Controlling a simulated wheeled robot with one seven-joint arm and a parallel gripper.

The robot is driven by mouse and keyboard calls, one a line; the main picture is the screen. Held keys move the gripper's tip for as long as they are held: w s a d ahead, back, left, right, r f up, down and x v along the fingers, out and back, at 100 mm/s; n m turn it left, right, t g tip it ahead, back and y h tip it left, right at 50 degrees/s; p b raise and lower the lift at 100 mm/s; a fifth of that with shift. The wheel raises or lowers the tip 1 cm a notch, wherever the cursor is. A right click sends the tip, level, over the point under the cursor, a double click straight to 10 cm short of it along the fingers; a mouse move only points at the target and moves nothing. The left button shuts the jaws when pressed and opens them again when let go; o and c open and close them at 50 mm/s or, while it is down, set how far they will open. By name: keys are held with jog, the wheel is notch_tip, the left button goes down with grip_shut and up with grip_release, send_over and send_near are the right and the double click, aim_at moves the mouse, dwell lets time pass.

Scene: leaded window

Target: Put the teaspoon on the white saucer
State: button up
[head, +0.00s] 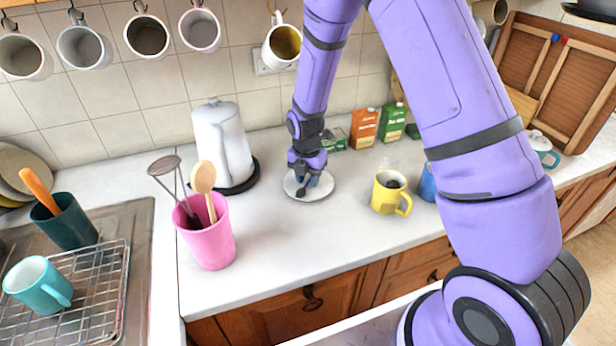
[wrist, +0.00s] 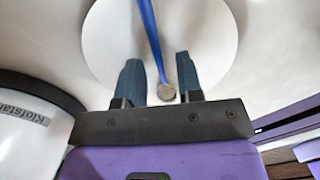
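The white saucer (head: 324,184) is on the counter right of the white kettle, and it fills the upper middle of the wrist view (wrist: 105,40). The teaspoon (wrist: 149,28) has a blue handle and a round metal end. It lies across the saucer in the wrist view, its metal end between my fingers. My gripper (wrist: 160,75) is open just above the saucer, with a gap on each side of the spoon. In the head view my gripper (head: 306,184) hides much of the saucer and spoon; whether the spoon rests fully on the saucer is hard to tell.
The kettle (head: 222,140) on its black base stands close left of my gripper. A pink utensil pot (head: 210,240) is at front left, a yellow mug (head: 388,193) to the right. Green and orange boxes (head: 364,127) stand behind. Mugs hang above. The counter front is clear.

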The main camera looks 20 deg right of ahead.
jog(key=shift+r, duration=4.4)
notch_tip(320, 180, up, 11)
jog(key=m+t, duration=0.1)
jog(key=m, duration=0.5)
send_over(307, 182)
jog(key=s+d, duration=0.2)
jog(key=s, duration=0.2)
jog(key=s+d+r+m+t, duration=0.2)
jog(key=s+d+r+m, duration=0.1)
jog(key=s+r+m, duration=0.6)
jog(key=s+d+r+m+t, duration=0.1)
jog(key=s+r+m, duration=0.3)
jog(key=s+m, duration=0.2)
jog(key=s+d+r+m+t, duration=0.1)
jog(key=s+r+m, duration=0.3)
jog(key=s, duration=0.7)
jog(key=shift+s+d+r+m, duration=0.15)
jog(key=shift+s+d+m, duration=0.1)
jog(key=shift+m, duration=0.75)
jog(key=shift+w, duration=0.1)
